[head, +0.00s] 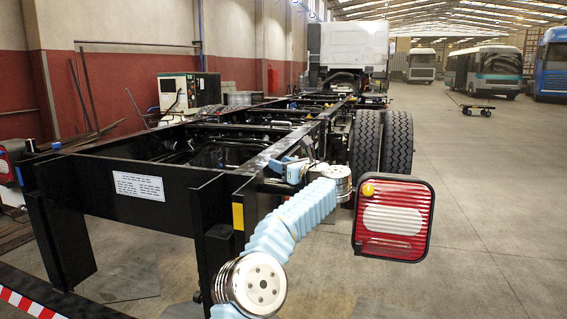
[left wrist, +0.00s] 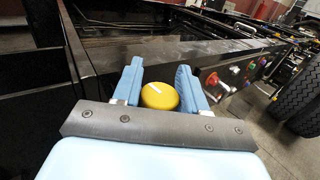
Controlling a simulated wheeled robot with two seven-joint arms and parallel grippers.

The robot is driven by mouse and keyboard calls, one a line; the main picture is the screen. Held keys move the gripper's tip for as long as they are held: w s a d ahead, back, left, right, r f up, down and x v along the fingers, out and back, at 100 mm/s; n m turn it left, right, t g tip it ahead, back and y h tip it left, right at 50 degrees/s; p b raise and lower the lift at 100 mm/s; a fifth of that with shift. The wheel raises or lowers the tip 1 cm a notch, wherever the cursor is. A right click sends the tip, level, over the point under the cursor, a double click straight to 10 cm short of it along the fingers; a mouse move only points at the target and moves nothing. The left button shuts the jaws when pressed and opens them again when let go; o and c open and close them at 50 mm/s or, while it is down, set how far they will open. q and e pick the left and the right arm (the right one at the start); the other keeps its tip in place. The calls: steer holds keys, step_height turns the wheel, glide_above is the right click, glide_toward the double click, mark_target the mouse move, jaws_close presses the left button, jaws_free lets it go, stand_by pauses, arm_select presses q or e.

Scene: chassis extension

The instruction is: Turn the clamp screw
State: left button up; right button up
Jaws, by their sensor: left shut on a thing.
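The clamp screw shows in the left wrist view as a round yellow knob (left wrist: 160,97) with a white mark on its top, at the corner of the black chassis frame (head: 100,180). My left gripper (left wrist: 160,80) has its two blue fingers on either side of the knob and is shut on it. In the head view the left gripper (head: 286,164) is at the frame's rear right corner, and the knob cannot be made out there. The screw's shaft is hidden. My right gripper is in neither view.
A red and white tail lamp (head: 393,240) with a yellow knob stands to the right of my left arm. Dual tyres (head: 397,142) are beyond it. Colored fittings (left wrist: 233,76) line the frame side. Open floor (head: 480,220) is at the right.

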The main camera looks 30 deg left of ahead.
arm_select(q)
steer(key=shift+g, duration=0.3)
steer(key=o, duration=1)
steer(key=shift+r, duration=0.1)
steer(key=shift+r+n, duration=0.3)
steer(key=shift+r, duration=0.9)
steer(key=s+d+r+b, duration=0.2)
steer(key=s+r, duration=0.1)
steer(key=s, duration=0.1)
steer(key=s+d+r+b, duration=0.2)
steer(key=s+d+r, duration=0.1)
steer(key=s+r, duration=0.1)
steer(key=s+d+r+b, duration=0.2)
steer(key=s+r, duration=0.1)
steer(key=s, duration=0.1)
steer(key=shift+d+r, duration=0.2)
steer(key=shift+r, duration=0.05)
steer(key=shift+c, duration=0.2)
